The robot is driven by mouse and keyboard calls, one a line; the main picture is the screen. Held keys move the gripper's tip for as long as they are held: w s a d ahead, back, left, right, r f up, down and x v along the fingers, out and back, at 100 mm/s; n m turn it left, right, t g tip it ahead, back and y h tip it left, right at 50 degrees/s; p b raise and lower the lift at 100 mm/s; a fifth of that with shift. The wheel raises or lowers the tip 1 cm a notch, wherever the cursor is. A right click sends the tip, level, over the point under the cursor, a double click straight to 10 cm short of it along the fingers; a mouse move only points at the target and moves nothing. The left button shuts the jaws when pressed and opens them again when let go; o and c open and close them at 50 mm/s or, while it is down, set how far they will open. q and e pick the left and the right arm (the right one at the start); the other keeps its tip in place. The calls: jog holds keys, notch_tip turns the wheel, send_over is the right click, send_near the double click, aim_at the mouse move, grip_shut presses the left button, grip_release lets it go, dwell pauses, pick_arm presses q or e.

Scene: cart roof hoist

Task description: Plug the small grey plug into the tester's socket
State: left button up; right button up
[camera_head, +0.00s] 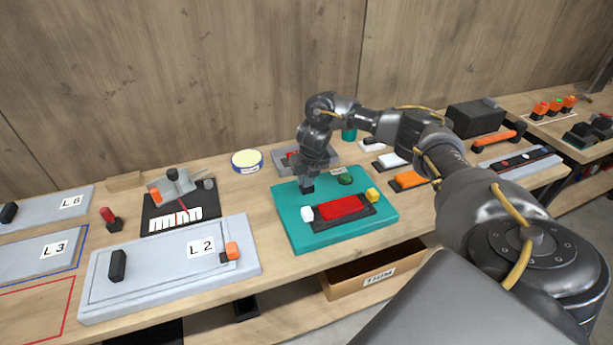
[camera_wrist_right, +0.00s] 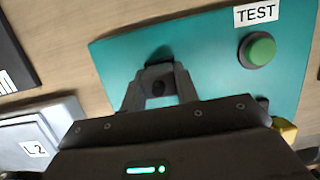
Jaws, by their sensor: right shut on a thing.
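The tester is a teal board (camera_head: 297,225) on the bench; its surface also shows in the right wrist view (camera_wrist_right: 210,60). It carries a green button (camera_wrist_right: 257,50) by a TEST label. My right gripper (camera_head: 308,180) points down at the board's upper left part. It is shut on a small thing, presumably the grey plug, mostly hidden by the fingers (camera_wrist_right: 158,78). A dark block (camera_wrist_right: 160,54) lies just beyond the fingertips, perhaps the socket. I cannot tell whether plug and socket touch. My left gripper is out of view.
A grey L2 panel (camera_head: 150,285) lies left.

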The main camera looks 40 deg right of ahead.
jog(key=o, duration=1.1)
jog(key=shift+c, duration=0.2)
jog(key=shift+r, duration=0.3)
jog(key=p+v, duration=0.2)
jog(key=v, duration=0.8)
